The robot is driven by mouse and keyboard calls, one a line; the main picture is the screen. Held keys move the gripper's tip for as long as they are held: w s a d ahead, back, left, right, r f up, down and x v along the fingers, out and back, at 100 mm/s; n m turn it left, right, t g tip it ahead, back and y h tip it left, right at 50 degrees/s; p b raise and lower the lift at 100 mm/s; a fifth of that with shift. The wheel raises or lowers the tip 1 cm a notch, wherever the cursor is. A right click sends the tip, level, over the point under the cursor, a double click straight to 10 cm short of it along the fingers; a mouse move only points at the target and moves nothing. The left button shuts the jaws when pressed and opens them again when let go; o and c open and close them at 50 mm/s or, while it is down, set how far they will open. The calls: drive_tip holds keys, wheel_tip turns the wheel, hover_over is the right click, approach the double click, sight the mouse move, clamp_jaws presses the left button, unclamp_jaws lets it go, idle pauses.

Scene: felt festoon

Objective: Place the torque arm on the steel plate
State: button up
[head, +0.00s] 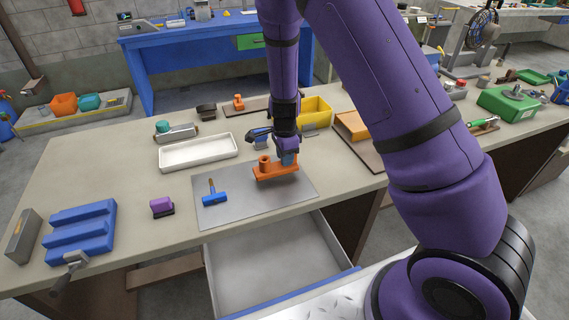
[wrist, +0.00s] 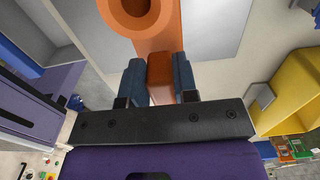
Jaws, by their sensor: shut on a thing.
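The torque arm (head: 272,172) is an orange bar with a raised ring at its left end. My gripper (head: 288,157) points down and is shut on its right part. The wrist view shows the orange bar between the two blue-grey fingers (wrist: 159,78), with the ring (wrist: 140,12) beyond them. The steel plate (head: 255,204) is a flat grey sheet on the workbench. The torque arm is over its back right part; I cannot tell whether it touches the plate. A blue hammer-like tool (head: 214,197) lies on the plate's left part.
A white tray (head: 198,163) lies behind the plate, and a yellow bin (head: 316,112) stands behind my gripper. A purple block (head: 162,207) and a blue stepped block (head: 82,230) are to the left. An open drawer (head: 265,262) juts out below the front edge.

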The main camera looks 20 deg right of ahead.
drive_tip(key=shift+a+f, duration=0.15)
drive_tip(key=shift+f, duration=1.3)
drive_tip(key=shift+s+f, duration=0.1)
drive_tip(key=shift+f, duration=0.1)
drive_tip(key=o, duration=1)
drive_tip(key=shift+r, duration=0.15)
